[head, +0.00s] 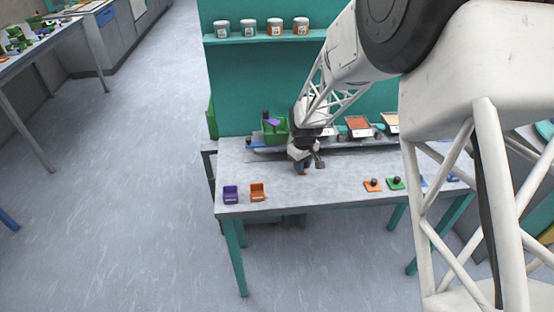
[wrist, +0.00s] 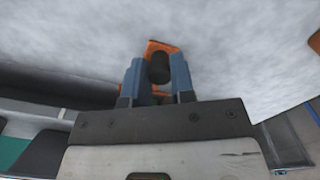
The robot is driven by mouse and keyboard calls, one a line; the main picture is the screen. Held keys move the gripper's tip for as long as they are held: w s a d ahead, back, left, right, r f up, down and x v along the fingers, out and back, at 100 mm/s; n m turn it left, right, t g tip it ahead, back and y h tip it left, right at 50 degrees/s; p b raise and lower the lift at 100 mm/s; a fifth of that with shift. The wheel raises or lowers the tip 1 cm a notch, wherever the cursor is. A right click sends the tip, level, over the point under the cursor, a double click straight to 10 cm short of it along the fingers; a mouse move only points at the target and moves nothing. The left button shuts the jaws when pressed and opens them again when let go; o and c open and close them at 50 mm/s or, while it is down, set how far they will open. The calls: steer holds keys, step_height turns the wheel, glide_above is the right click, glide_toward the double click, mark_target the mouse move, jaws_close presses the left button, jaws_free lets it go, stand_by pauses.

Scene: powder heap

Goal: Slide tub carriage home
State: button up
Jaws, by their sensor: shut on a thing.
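A green carriage (head: 275,136) stands at the left end of a long grey rail (head: 262,149) at the back of the table, with a purple piece in it and a dark knob (head: 265,114) beside it. My gripper (head: 302,170) is in front of the rail, right of the carriage and apart from it, low over the table. In the wrist view my gripper (wrist: 157,80) has its two blue fingers shut on a black knob (wrist: 159,68). An orange piece (wrist: 163,46) shows around and beneath that knob. Whether it touches the table I cannot tell.
A purple block (head: 230,194) and an orange block (head: 257,192) sit at the front left. Orange (head: 373,185) and green (head: 396,184) knobbed plates lie at the front right. Powder trays (head: 359,127) stand at the back. The middle front table (head: 320,190) is clear.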

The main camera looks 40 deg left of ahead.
steer(key=shift+w+d, duration=19.2)
steer(key=o, duration=0.8)
steer(key=shift+c, duration=0.2)
